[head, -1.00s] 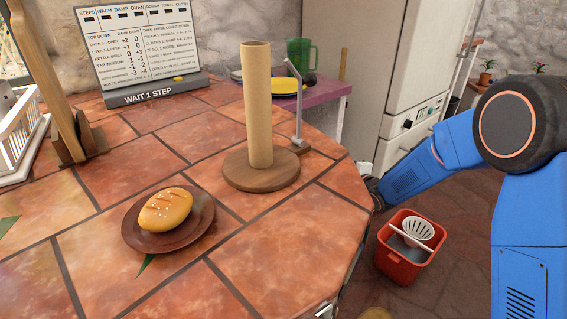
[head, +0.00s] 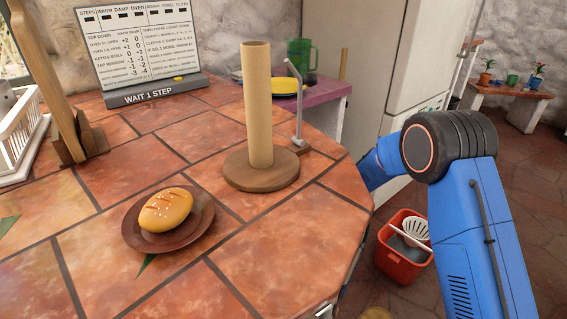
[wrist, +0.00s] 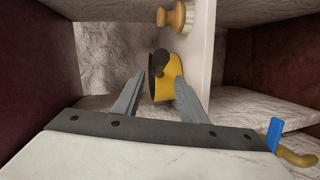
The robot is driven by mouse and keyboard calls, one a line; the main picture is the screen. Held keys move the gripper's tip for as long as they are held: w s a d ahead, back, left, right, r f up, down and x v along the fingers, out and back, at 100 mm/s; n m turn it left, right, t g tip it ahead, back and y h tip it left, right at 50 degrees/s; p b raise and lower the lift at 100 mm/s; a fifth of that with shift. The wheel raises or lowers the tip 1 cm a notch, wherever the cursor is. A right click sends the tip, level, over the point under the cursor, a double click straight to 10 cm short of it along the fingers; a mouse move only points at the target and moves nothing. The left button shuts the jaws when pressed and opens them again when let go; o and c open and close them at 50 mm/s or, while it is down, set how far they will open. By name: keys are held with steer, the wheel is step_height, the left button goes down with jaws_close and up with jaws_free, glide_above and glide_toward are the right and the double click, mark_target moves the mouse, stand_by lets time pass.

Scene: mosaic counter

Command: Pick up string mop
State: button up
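I cannot make out a string mop for certain in either view. In the head view a thin upright wooden stick (head: 343,64) shows behind the counter, its lower end hidden. A red bucket (head: 402,267) with a white strainer-like insert stands on the floor right of the counter. My gripper (wrist: 161,77) is open in the wrist view, facing into a shelf-like space. A yellow object (wrist: 162,91) with a dark end shows in line with the gap between the fingers; I cannot tell how far beyond it lies. In the head view my gripper is hidden behind the counter edge.
A wooden-knobbed brush (wrist: 178,17) and a blue-ended tool with a tan handle (wrist: 296,157) are near my gripper. The tiled counter (head: 290,225) holds a cardboard roll on a stand (head: 258,110), bread on a plate (head: 130,232) and a sign (head: 140,50). Open floor lies right.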

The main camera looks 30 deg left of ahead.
steer(key=shift+r+x, duration=0.15)
steer(key=shift+x, duration=1.6)
steer(key=shift+r+x, duration=0.1)
steer(key=shift+x, duration=1.65)
steer(key=shift+w, duration=0.1)
jaws_close()
steer(key=shift+f, duration=0.1)
